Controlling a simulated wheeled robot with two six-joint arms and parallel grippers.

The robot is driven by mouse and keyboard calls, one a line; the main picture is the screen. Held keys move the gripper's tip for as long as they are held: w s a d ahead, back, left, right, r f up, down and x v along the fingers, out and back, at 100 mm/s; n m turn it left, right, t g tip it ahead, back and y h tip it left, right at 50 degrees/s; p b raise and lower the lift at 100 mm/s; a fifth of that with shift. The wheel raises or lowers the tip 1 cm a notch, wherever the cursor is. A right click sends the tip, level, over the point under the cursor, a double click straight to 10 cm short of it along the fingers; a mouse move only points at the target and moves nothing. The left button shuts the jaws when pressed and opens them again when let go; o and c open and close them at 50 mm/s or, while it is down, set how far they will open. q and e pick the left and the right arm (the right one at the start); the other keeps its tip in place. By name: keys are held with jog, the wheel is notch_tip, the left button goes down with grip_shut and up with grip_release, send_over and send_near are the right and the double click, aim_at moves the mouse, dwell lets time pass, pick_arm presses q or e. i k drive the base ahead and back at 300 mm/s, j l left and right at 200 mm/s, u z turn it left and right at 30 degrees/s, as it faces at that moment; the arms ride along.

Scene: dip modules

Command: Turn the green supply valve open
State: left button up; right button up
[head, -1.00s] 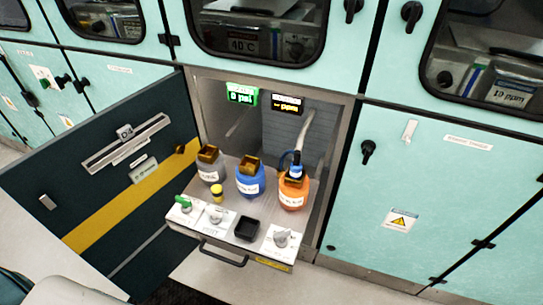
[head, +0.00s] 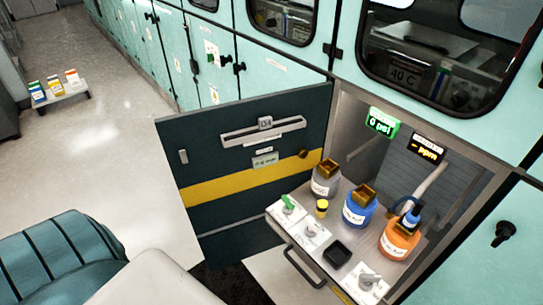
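The green supply valve (head: 288,203) is a small green handle on a white plate at the left front of the pulled-out drawer (head: 320,229). A green lit display (head: 382,123) above the drawer seems to read 0 psi. Neither of my grippers shows in the head view, so I cannot see whether they hold anything.
The open dark door (head: 250,165) stands left of the drawer. Floor at far left is clear around a low bottle stand (head: 60,95).

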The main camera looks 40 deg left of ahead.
aim_at(290, 205)
jog(key=u, duration=0.95)
